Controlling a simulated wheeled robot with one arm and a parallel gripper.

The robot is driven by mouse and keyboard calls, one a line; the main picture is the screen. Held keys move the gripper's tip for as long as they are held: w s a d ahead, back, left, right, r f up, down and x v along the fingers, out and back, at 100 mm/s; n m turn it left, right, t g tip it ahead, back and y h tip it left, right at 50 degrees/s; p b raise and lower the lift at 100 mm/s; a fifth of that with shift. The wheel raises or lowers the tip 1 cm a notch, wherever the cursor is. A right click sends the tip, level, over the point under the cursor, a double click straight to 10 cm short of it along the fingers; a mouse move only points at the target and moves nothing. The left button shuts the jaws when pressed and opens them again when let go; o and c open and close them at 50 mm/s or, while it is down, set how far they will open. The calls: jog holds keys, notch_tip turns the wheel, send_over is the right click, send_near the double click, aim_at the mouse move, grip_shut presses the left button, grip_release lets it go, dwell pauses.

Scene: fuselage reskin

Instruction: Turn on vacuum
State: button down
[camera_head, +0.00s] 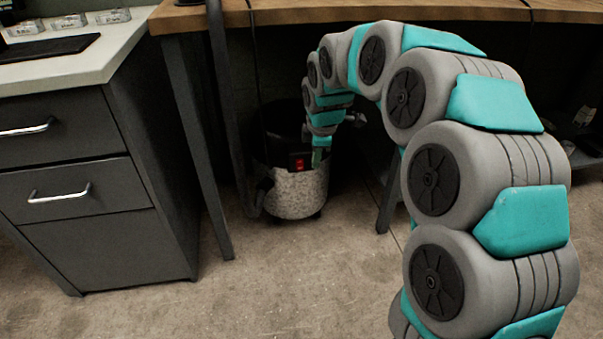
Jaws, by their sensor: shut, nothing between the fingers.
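The vacuum (292,192) stands on the floor under the wooden workbench. It has a speckled light grey drum and a dark top. A red switch (299,164) shows on a dark panel at the upper front of the drum. My arm reaches under the bench from the right, and my gripper (319,160) points down just right of the switch. The gripper is shut and looks empty. I cannot tell whether it touches the vacuum. Part of the vacuum's top is hidden behind my arm.
A dark drawer cabinet (75,190) with a light top stands at the left. The wooden workbench (290,12) spans above the vacuum, with a slanted metal leg (197,145) in front at left. A dark hose (225,100) runs down beside the leg. The concrete floor (260,285) in front is clear.

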aim_at(300, 165)
jog(key=shift+n+t, duration=0.3)
jog(key=shift+n, duration=0.6)
jog(key=w, duration=0.1)
jog(key=w+a+f, duration=0.2)
jog(key=shift+w+a+f+b, duration=0.1)
jog(key=shift+w+a+b, duration=0.05)
jog(key=shift+w+b, duration=0.25)
jog(key=shift+f, duration=0.1)
jog(key=w+a+f+b, duration=0.1)
jog(key=w+a+f, duration=0.1)
jog(key=w+f, duration=0.5)
jog(key=shift+f, duration=1.35)
jog(key=shift+w+f+t, duration=0.1)
jog(key=shift+t, duration=0.2)
